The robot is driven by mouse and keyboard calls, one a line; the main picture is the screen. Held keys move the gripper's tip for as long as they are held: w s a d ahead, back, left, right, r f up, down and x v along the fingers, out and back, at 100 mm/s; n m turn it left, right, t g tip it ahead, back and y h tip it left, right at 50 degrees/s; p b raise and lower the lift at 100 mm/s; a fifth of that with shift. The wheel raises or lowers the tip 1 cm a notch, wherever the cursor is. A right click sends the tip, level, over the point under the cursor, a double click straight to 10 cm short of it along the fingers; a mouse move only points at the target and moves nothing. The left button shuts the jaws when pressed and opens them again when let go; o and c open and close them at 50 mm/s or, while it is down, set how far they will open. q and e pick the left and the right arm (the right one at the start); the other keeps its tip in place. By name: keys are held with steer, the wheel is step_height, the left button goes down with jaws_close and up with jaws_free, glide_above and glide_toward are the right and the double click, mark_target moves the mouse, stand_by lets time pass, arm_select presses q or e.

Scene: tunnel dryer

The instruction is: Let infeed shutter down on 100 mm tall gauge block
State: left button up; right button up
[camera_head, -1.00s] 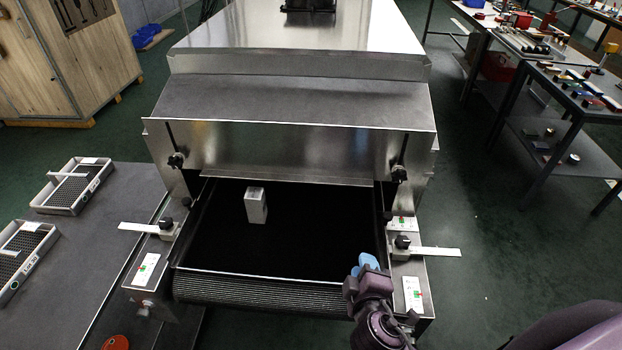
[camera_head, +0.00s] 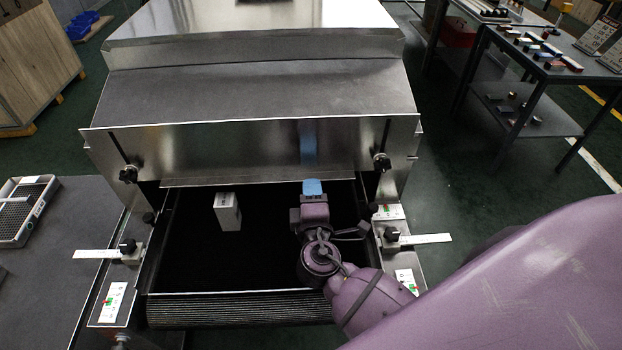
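The infeed shutter (camera_head: 240,152) is a shiny metal plate across the dryer's mouth. Its lower edge is above the black belt. A dark knob sits in a slot at each end, the left knob (camera_head: 128,174) and the right knob (camera_head: 381,161). The pale gauge block (camera_head: 228,213) stands upright on the belt, left of centre, in front of the shutter's lower edge. My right gripper (camera_head: 313,187) is over the belt, right of the block and close to the shutter. Its blue tips show, but whether they are parted is unclear. My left gripper is out of view.
The black belt (camera_head: 190,265) is otherwise clear. Side guides with knobs and white scales stand at left (camera_head: 95,254) and right (camera_head: 425,239). A tray (camera_head: 25,205) lies on the left table. A bench with tools (camera_head: 540,50) stands at back right.

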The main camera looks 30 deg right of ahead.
steer(key=shift+x, duration=1.85)
steer(key=shift+c, duration=0.2)
jaws_close()
